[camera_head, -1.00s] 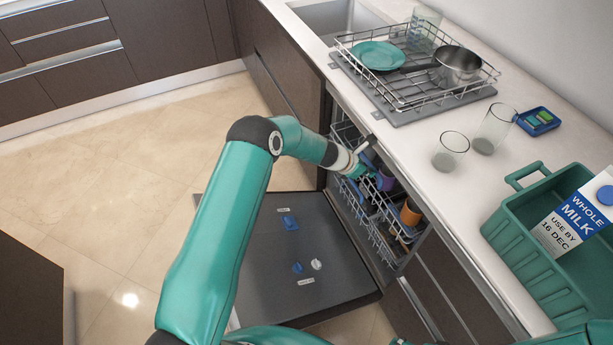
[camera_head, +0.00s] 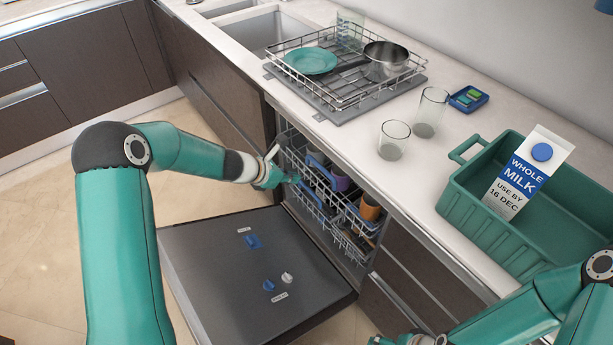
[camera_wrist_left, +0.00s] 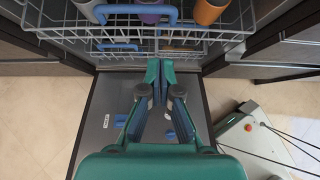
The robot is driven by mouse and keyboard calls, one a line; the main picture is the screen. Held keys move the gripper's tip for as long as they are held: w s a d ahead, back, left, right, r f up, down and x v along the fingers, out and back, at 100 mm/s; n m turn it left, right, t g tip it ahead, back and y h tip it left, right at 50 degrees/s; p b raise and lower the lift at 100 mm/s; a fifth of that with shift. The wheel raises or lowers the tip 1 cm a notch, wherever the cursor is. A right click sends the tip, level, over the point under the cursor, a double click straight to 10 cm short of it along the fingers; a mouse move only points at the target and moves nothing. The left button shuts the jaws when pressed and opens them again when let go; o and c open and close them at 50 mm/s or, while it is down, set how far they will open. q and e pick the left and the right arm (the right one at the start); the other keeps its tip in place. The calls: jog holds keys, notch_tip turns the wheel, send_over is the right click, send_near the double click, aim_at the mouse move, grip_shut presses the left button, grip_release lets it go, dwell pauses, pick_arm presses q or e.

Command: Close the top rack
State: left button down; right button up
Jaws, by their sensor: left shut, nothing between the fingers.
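The dishwasher stands open under the counter. Its top rack (camera_head: 322,197) is a wire basket holding purple and orange cups, with a blue handle on its front; in the left wrist view the rack front (camera_wrist_left: 205,35) and handle (camera_wrist_left: 135,12) cross the top. I cannot tell exactly how far the rack sticks out. My left gripper (camera_head: 290,179) is beside the rack's near left end. In the left wrist view its fingertips (camera_wrist_left: 160,72) are together and empty, just below the rack front. My right gripper (camera_head: 390,341) is only partly seen at the bottom edge.
The dishwasher door (camera_head: 255,270) lies folded down below the rack. On the counter are a wire drying rack (camera_head: 340,95), glasses (camera_head: 395,140), and a green crate (camera_head: 470,215) with a milk carton (camera_head: 530,170). The floor at left is clear.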

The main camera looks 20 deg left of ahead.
pick_arm(q)
jog(key=d+r+p+x, duration=0.1)
jog(key=d+p+x, duration=0.1)
jog(key=x, duration=1.1)
jog(key=shift+p, duration=0.55)
pick_arm(e)
notch_tip(320, 180, up, 3)
jog(key=shift+r, duration=0.2)
pick_arm(q)
jog(key=shift+w, duration=0.1)
